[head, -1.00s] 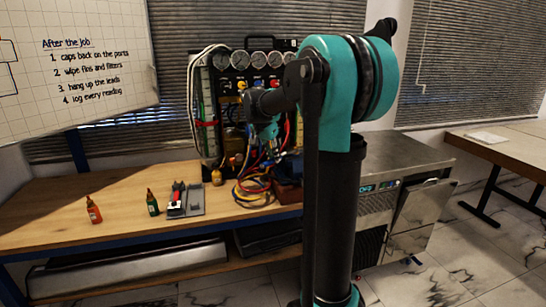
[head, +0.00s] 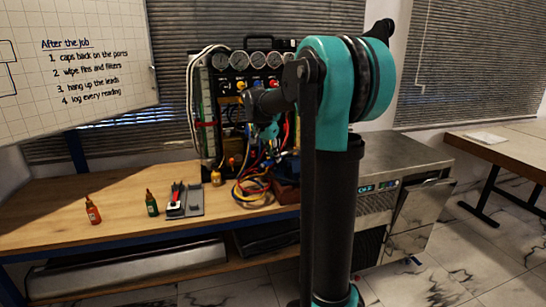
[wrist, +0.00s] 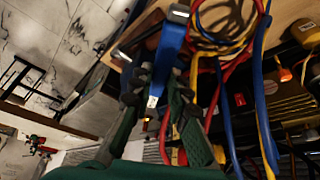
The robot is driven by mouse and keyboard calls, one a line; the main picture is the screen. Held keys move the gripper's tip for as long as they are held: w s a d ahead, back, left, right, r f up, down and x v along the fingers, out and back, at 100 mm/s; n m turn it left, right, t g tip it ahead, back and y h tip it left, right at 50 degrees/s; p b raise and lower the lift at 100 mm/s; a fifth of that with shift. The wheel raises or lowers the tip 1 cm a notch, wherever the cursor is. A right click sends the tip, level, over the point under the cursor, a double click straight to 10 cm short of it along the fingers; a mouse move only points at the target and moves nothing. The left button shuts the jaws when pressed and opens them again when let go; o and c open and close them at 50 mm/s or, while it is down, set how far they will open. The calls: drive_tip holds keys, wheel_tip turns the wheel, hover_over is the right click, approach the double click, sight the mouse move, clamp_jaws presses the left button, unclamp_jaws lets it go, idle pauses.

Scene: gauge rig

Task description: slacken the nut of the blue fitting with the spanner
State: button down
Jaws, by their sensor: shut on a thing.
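My gripper (wrist: 160,90) is shut on a blue bar with a bright metal end, which I take for the spanner (wrist: 170,55). It runs up the wrist view from between the dark green fingers. In the head view my gripper (head: 268,132) is in front of the gauge rig (head: 232,72), among the hoses, and my arm hides part of the rig. I cannot make out the blue fitting or its nut for certain, nor whether the spanner touches it.
Blue, red and yellow hoses (head: 250,190) hang around the gripper and coil on the bench (head: 120,205). A red bottle (head: 92,210), a green bottle (head: 151,203) and a grey tray (head: 194,203) stand to the left. The bench's left part is mostly clear.

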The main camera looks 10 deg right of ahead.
sight(283, 155)
drive_tip(key=shift+w+d, duration=0.4)
drive_tip(key=shift+d, duration=0.2)
idle(0.4)
drive_tip(key=c, duration=2.1)
unclamp_jaws()
clamp_jaws()
drive_tip(key=shift+s+d+n+t+y, duration=0.3)
drive_tip(key=shift+s+d+n+t, duration=0.1)
drive_tip(key=shift+s+d+n, duration=1.15)
drive_tip(key=shift+d+n, duration=0.1)
drive_tip(key=shift+n, duration=0.35)
drive_tip(key=shift+s+d+n+t+y, duration=0.35)
drive_tip(key=shift+d+n+y, duration=0.15)
drive_tip(key=shift+d+n, duration=0.2)
drive_tip(key=shift+s+d+n+y, duration=0.25)
drive_tip(key=shift+d+n, duration=0.4)
drive_tip(key=shift+d, duration=0.05)
drive_tip(key=shift+s+d+n+y, duration=0.2)
drive_tip(key=shift+d+n+y, duration=0.05)
drive_tip(key=shift+d+n, duration=0.45)
